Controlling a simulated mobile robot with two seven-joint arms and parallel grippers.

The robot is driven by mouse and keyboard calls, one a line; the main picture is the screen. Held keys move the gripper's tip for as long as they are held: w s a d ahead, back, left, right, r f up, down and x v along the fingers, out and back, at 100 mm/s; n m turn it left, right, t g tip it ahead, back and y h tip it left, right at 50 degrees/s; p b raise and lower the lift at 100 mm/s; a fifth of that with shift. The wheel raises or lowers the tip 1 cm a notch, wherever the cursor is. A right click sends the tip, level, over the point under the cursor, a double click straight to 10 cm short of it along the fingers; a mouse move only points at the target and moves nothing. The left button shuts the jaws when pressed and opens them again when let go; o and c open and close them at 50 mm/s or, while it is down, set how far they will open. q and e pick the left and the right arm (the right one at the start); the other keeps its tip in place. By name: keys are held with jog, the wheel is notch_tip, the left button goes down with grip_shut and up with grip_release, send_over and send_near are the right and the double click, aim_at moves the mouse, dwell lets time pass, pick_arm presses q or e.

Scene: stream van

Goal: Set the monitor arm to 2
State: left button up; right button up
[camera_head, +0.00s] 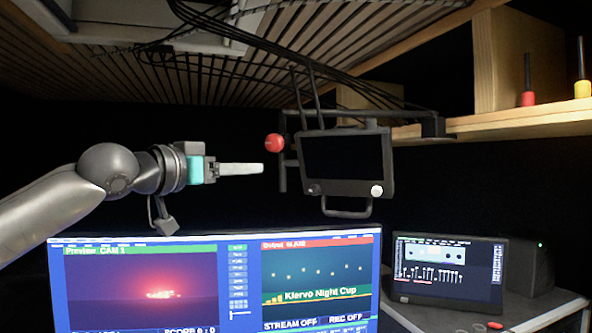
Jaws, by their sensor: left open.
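The monitor arm (283,168) is a dark bracket at picture centre with a round red knob (274,143) on its left side. It carries a small black monitor (343,164) with a dark screen, a pale round knob at its lower right and a handle loop below. My left gripper (260,169) comes in from the left, pointing right. It is open, seen edge-on, and appears empty. Its fingertips are just below and left of the red knob, with a small gap in the picture; the depth between them is unclear. No number markings are readable on the arm. My right gripper is not in view.
A large lit screen (228,242) stands below the gripper. A smaller lit screen (448,268) is at lower right on a grey desk (430,318). A wooden shelf (500,127) is at upper right. Dark cables (300,50) hang above the monitor.

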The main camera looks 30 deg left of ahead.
aim_at(280, 165)
pick_arm(q)
jog(key=w+p, duration=0.2)
jog(key=w, duration=0.2)
jog(key=w+d+p, duration=0.1)
jog(key=w+p, duration=0.1)
jog(key=w, duration=0.3)
jog(key=w+p, duration=0.2)
jog(key=w, duration=0.2)
jog(key=shift+w+d+r+p, duration=0.15)
jog(key=shift+w+d+p, duration=0.2)
jog(key=shift+w, duration=0.65)
grip_shut()
dwell(0.6)
